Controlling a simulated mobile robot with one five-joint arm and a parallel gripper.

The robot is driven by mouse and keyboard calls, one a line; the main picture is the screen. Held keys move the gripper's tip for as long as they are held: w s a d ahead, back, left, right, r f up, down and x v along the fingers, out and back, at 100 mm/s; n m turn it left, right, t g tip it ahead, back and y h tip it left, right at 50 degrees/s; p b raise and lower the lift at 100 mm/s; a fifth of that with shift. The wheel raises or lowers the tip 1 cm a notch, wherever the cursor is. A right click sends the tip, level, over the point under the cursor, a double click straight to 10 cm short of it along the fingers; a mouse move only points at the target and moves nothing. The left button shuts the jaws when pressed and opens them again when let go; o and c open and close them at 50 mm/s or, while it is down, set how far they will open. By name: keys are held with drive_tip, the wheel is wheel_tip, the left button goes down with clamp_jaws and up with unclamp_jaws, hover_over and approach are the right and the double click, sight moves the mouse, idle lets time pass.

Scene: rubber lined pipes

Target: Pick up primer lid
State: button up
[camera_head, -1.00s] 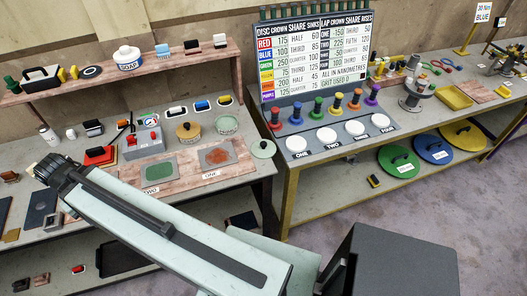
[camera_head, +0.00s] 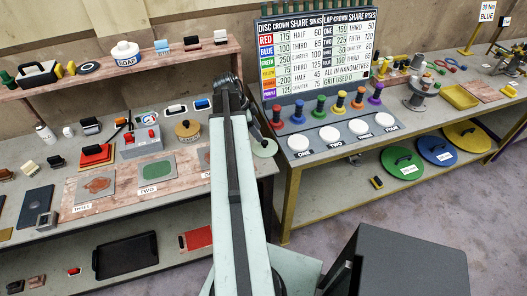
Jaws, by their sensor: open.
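A pale green round lid (camera_head: 265,148) with a small knob lies at the right end of the left bench; I take it to be the primer lid, though I can read no name on it. My arm reaches up across the picture, and its end bends down just right of the dark wrist. My gripper (camera_head: 261,136) is small in view, open, close above or beside the lid's left part. I cannot tell whether it touches the lid. A tan-lidded tub (camera_head: 188,131) stands to the left on the same bench.
A grey box with red parts (camera_head: 140,142) and plates (camera_head: 156,171) on a wooden board lie left of my arm. A raised shelf (camera_head: 130,72) runs behind. On the right bench stand coloured knobs (camera_head: 320,105) and white discs (camera_head: 329,134). A gap separates the benches.

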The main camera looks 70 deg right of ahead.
sight(264, 142)
drive_tip(key=b+x, duration=0.5)
drive_tip(key=x, duration=0.2)
drive_tip(key=shift+w+f+b, duration=0.1)
drive_tip(key=shift+w+b, duration=0.05)
drive_tip(key=shift+b, duration=0.15)
drive_tip(key=shift+r, duration=0.2)
clamp_jaws()
